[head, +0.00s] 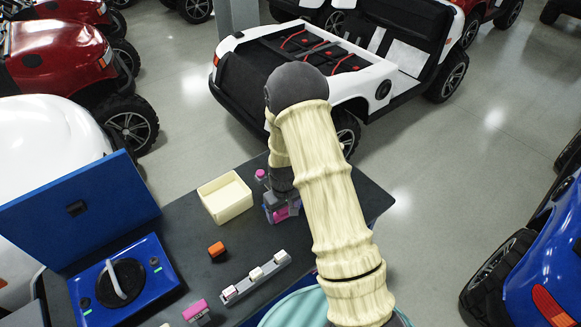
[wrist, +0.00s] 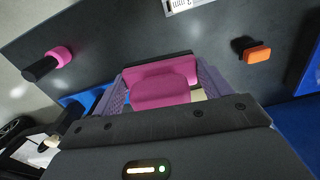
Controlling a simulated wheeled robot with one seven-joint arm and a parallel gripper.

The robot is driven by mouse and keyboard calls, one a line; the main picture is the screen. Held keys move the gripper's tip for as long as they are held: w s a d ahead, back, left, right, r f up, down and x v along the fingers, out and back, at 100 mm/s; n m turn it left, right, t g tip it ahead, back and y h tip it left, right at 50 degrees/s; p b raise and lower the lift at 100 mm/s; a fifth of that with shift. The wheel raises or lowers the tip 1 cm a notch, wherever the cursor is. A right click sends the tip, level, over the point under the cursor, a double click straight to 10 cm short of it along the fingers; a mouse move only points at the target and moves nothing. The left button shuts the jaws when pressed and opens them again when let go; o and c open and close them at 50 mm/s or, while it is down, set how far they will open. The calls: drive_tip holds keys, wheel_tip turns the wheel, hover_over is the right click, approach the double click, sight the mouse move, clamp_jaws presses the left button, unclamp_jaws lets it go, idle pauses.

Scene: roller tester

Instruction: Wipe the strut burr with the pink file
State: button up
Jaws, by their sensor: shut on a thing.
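My gripper (wrist: 163,92) is shut on a pink block, which I take for the pink file (wrist: 162,90). The file sits between the purple fingers and also shows in the head view (head: 281,214), low over the dark table, partly hidden by my arm. I cannot tell whether it touches the table. A short black post with a pink collar (wrist: 52,62) is at the left in the wrist view, apart from the gripper; its pink top shows in the head view (head: 261,174). I cannot make out the strut burr for certain.
The dark table (head: 185,252) holds a cream tray (head: 226,197), an orange-topped piece (head: 217,249), a grey rail with white blocks (head: 256,275), a pink-topped piece (head: 197,311) and a blue unit (head: 122,285) with a raised panel. Vehicles stand around it.

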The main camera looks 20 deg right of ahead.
wheel_tip(320, 180, down, 10)
drive_tip(key=s+d+m+b, duration=0.1)
drive_tip(key=d+m+b, duration=0.1)
drive_tip(key=b, duration=0.5)
drive_tip(key=shift+s+f+m, duration=0.2)
drive_tip(key=shift+m, duration=0.5)
drive_tip(key=shift+s, duration=0.1)
